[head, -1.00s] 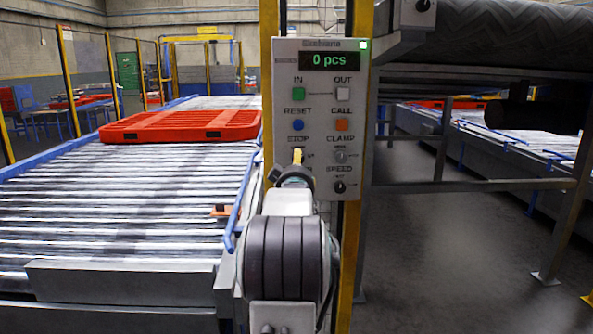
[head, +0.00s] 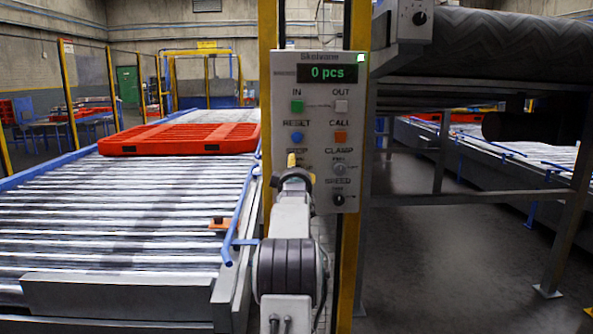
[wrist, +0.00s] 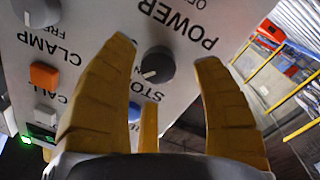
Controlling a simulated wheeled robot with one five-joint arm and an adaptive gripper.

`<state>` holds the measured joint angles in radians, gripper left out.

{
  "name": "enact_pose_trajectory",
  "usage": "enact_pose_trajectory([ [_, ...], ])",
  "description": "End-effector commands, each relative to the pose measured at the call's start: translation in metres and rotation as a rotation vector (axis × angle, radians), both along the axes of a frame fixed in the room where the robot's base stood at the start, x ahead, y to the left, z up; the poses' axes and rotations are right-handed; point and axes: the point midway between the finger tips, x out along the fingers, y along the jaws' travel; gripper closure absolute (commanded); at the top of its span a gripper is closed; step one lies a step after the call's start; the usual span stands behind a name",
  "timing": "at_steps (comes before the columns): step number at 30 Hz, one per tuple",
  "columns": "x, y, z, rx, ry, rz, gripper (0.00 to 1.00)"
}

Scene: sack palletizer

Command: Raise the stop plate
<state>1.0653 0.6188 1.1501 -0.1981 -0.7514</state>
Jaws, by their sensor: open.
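The control panel (head: 318,120) stands on a yellow post and reads "0 pcs". Its STOP knob (wrist: 155,66), dark and round with a pale pointer mark, shows in the wrist view between the STOP and POWER labels. My gripper (head: 292,165) is in front of the panel below the STOP label and hides that knob in the head view. In the wrist view the yellow fingers of my gripper (wrist: 165,55) are open, one on each side of the knob. I cannot tell whether they touch it. A grey plate (head: 118,296) lies across the conveyor's near end; I cannot tell whether it is the stop plate.
The CLAMP knob (wrist: 36,10), orange CALL button (wrist: 44,75) and blue RESET button (wrist: 134,108) are close to my fingers. A red pallet (head: 180,139) lies on the roller conveyor (head: 120,215) at left. A dark belt conveyor (head: 505,40) is at right. Floor below it is open.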

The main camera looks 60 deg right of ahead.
Motion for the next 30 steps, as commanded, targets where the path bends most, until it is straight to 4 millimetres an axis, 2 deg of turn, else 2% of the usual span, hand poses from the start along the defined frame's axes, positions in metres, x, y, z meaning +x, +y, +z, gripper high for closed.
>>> enact_pose_trajectory([
  [10,0.010,-0.017,0.001,0.000,-0.001,0.000,0.39],
  [25,0.012,-0.020,0.000,0.000,-0.001,0.000,0.38],
  [30,0.011,-0.020,0.000,0.000,-0.001,0.000,0.53],
])
